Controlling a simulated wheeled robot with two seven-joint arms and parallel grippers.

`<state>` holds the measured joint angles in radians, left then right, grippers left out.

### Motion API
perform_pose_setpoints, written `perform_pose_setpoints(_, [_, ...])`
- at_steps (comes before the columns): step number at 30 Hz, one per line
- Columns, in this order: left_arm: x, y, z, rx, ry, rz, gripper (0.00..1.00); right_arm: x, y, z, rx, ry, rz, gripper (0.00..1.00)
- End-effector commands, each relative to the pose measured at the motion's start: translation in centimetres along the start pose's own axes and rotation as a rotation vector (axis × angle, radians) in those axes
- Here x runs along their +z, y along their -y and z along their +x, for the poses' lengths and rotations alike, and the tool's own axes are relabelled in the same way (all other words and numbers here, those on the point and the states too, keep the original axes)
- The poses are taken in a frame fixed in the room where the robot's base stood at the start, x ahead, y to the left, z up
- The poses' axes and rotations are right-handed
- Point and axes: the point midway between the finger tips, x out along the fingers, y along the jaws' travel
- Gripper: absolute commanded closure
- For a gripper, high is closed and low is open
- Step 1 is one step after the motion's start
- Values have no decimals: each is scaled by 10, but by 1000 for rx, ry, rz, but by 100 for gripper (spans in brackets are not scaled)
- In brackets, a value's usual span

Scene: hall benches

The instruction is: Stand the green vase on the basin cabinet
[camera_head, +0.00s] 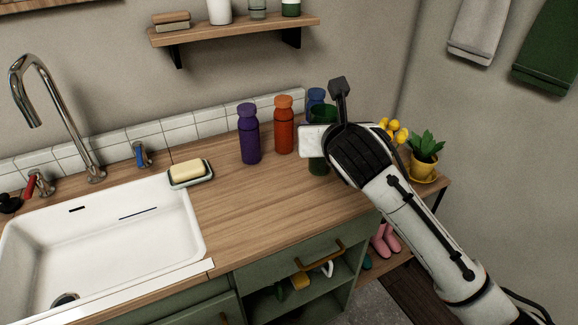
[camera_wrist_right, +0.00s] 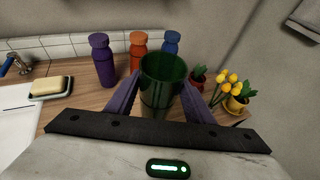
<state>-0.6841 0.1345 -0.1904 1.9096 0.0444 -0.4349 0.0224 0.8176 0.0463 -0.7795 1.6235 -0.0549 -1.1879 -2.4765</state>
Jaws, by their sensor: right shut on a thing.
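The green vase (camera_head: 319,163) is dark, translucent and open at the top. It is upright over the right part of the wooden top of the basin cabinet (camera_head: 260,200). My right gripper (camera_head: 318,141) is shut on the vase around its middle. In the right wrist view, the vase (camera_wrist_right: 162,80) stands between the two purple fingers with its open rim facing up. The gripper hides part of the vase, and I cannot tell whether its base touches the top. My left gripper is not in view.
Purple (camera_head: 248,135), orange (camera_head: 284,125) and blue (camera_head: 316,97) bottles stand close behind and left of the vase. A soap dish (camera_head: 190,177) sits beside the white sink (camera_head: 100,235). Potted plants (camera_head: 425,160) stand to the right. The front middle of the top is clear.

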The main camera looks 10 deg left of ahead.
Motion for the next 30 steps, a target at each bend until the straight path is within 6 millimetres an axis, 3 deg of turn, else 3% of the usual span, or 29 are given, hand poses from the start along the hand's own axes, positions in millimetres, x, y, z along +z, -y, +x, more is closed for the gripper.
perform_pose_setpoints(6, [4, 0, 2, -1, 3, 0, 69, -37, 0, 15, 1, -1, 1, 91])
perform_pose_setpoints(14, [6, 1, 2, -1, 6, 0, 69, -54, 0, 22, 0, 2, 0, 91])
perform_pose_setpoints(20, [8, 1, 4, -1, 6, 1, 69, -79, 0, 32, 1, -1, 0, 91])
perform_pose_setpoints(30, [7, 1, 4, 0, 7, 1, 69, -82, 0, 34, 1, 3, 0, 91])
